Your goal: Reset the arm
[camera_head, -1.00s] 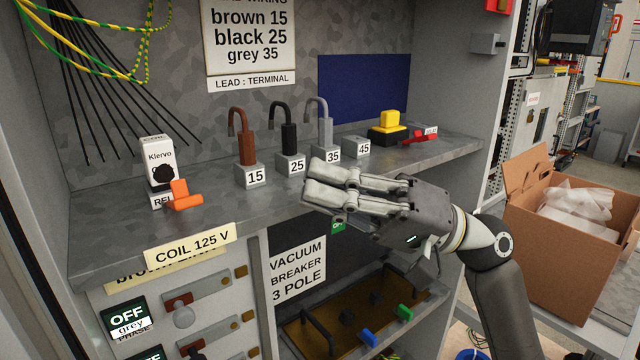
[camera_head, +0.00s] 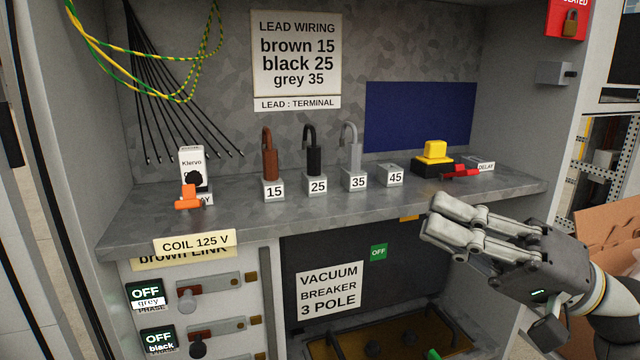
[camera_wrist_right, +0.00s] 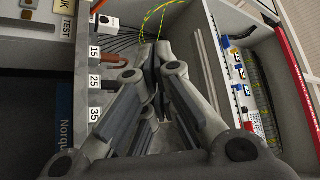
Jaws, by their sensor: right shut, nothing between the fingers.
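My right gripper (camera_head: 440,226) is shut and empty, in front of the shelf's right part in the head view. It also fills the middle of the right wrist view (camera_wrist_right: 155,65). My right arm comes in from the lower right. My left gripper is not in view. On the shelf (camera_head: 236,219) stand the brown lead (camera_head: 269,160) at terminal 15, the black lead (camera_head: 313,158) at 25 and the grey lead (camera_head: 352,152) at 35. Terminal block 45 (camera_head: 391,172) has no lead on it.
A Klervo relay box (camera_head: 192,168) with an orange clip (camera_head: 188,197) stands at the shelf's left. A yellow-and-black button (camera_head: 433,158) and a red clip (camera_head: 461,172) are at its right. Below are OFF switches (camera_head: 147,293) and the breaker bay. A cardboard box (camera_head: 612,226) stands far right.

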